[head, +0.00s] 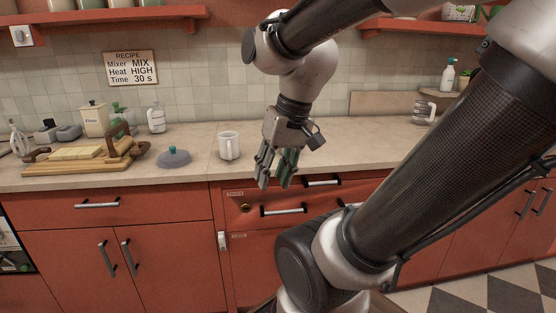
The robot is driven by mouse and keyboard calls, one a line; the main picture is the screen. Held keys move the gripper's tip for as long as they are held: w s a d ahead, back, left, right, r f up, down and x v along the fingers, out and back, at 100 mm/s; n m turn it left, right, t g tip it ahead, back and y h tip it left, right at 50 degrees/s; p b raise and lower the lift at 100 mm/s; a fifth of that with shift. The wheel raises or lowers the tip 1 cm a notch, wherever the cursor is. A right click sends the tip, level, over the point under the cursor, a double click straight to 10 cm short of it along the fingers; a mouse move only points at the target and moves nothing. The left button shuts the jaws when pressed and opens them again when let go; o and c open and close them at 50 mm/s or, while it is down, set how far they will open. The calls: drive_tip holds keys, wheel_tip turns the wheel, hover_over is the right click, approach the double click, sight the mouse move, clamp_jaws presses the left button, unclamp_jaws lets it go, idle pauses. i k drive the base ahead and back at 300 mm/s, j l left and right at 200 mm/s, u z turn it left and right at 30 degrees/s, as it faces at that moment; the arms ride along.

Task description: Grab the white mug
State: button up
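My gripper (273,186) hangs to the right of the mug, pointing down, in front of the counter edge. Its two fingers are apart with a gap between them and nothing visible in it. The gripper and mug do not overlap in this view.
A grey lid (174,158) with a teal knob lies left of the mug. A wooden board (80,164) with yellow slices is further left. A canister (95,119) and a bottle (156,118) stand behind. Drawers with handles (284,211) are below the counter.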

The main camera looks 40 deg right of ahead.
sight(228, 141)
drive_tip(key=i+j+z, duration=0.25)
drive_tip(key=i, duration=0.25)
drive_tip(key=i+j+z, duration=0.25)
drive_tip(key=i+j, duration=0.2)
drive_tip(key=i, duration=0.05)
